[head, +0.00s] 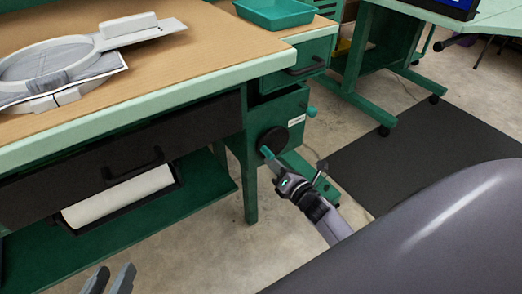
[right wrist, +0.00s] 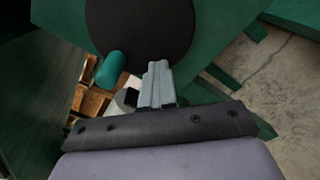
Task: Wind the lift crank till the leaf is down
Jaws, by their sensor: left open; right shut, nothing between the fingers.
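The lift crank is a round black disc (head: 273,140) on a green box under the bench, with a teal handle (head: 266,152) at its lower left. The disc (right wrist: 140,28) and handle (right wrist: 110,69) also show in the right wrist view. My right gripper (head: 279,170) is at the crank; its fingers (right wrist: 157,82) are shut and empty, just right of the handle and in front of the disc's lower edge. I cannot tell whether they touch it. My left gripper (head: 110,277) is open and empty at the bottom left. I cannot tell which panel is the leaf.
The wooden bench top (head: 215,45) carries an embroidery hoop (head: 45,62). A teal tray (head: 275,12) sits on the section behind. A second teal knob (head: 311,112) sticks out right of the disc. A drawer (head: 125,165) and white roll (head: 118,197) are at left. A dark mat (head: 420,150) lies right.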

